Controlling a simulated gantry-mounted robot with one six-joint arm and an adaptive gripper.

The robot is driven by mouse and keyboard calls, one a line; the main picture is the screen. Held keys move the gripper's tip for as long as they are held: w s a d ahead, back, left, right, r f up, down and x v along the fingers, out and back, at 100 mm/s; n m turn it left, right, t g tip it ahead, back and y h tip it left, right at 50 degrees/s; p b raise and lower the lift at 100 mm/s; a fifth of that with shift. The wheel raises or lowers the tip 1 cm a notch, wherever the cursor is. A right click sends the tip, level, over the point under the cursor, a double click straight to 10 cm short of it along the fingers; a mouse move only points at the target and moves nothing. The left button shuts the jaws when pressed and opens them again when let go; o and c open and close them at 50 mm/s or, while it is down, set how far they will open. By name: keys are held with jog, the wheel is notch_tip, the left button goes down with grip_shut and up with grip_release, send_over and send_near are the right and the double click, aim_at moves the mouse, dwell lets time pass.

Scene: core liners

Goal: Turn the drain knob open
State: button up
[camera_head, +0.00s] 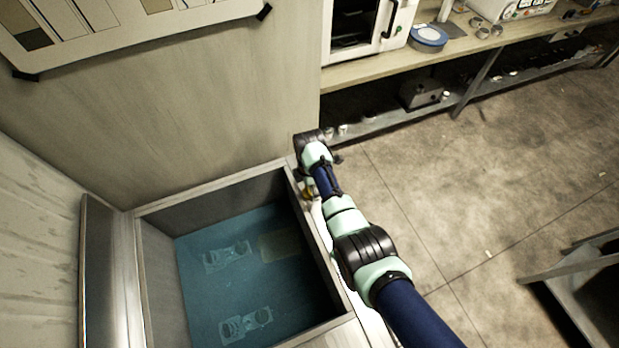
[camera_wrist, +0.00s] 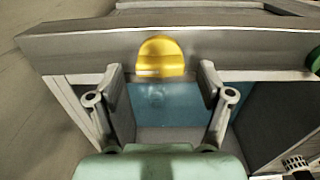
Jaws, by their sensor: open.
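The drain knob (camera_wrist: 160,57) is a rounded yellow piece in the wrist view, at the tank's grey rim edge. In the head view a small gold-yellow spot, likely the same knob (camera_head: 308,193), shows beside the tank's right wall, partly hidden by my arm. My gripper (camera_wrist: 160,70) is open, one finger to the left of the knob and one to the right, with gaps on both sides. Contact is not visible. The tank (camera_head: 322,250) holds blue water. In the head view my arm reaches to the tank's far right corner and its fingers are hard to make out.
Several clear shapes (camera_head: 246,324) lie under the water. A wooden bench (camera_head: 375,66) with a lower shelf stands beyond the tank. The tiled floor (camera_head: 440,190) to the right is mostly clear, with a metal frame (camera_head: 580,265) at far right. A green part (camera_wrist: 314,60) sits right of the knob.

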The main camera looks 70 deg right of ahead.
notch_tip(320, 180, up, 10)
jog(key=shift+f, duration=0.1)
dwell(0.6)
